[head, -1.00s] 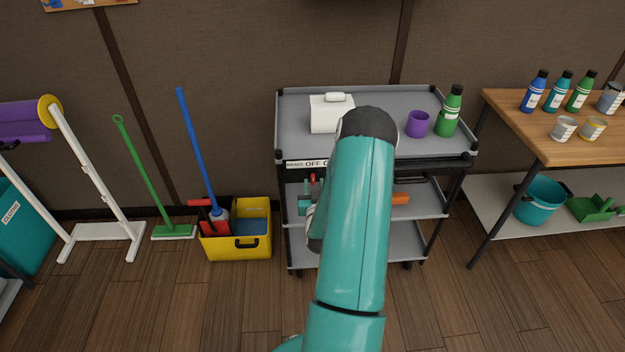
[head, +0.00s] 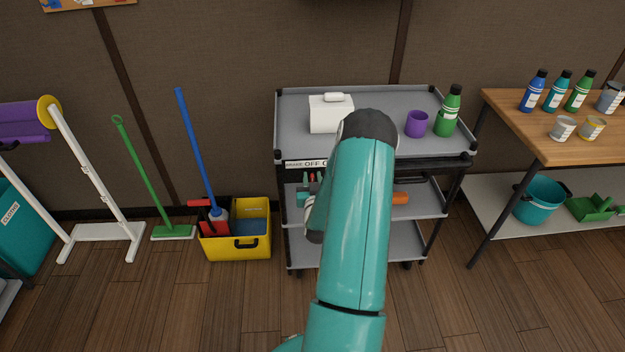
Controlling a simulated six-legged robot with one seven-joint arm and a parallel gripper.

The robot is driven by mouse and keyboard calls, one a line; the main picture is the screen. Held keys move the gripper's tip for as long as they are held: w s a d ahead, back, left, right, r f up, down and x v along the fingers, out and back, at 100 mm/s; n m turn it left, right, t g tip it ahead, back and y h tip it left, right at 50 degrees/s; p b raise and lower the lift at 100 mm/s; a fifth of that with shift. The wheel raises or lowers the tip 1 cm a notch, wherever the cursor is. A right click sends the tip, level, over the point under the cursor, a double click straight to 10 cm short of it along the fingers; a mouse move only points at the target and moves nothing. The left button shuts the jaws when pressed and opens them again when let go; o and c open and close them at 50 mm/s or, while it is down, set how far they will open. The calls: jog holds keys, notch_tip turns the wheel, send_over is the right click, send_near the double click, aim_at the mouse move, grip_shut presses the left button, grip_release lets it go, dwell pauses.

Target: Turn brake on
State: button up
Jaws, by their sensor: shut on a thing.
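The grey cart (head: 290,105) stands against the wall. Its front edge carries a white label strip (head: 305,163) reading BRAKE and OFF; my arm covers the rest. Just below the label is a small red piece, the brake lever (head: 312,177), mostly hidden. My gripper (head: 310,186) shows only in part, left of my teal arm and under the label. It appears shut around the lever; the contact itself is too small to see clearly.
Floor in front is clear.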

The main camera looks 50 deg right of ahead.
jog(key=m, duration=0.6)
jog(key=shift+s+d+f, duration=0.2)
jog(key=shift+s+d, duration=0.1)
jog(key=shift+s, duration=0.05)
jog(key=m, duration=0.5)
jog(key=shift+s+d+f, duration=0.15)
jog(key=shift+s+f, duration=0.05)
jog(key=shift+f, duration=0.05)
jog(key=shift+m, duration=0.5)
jog(key=o, duration=0.6)
jog(key=v, duration=1.3)
jog(key=shift+s+a, duration=0.3)
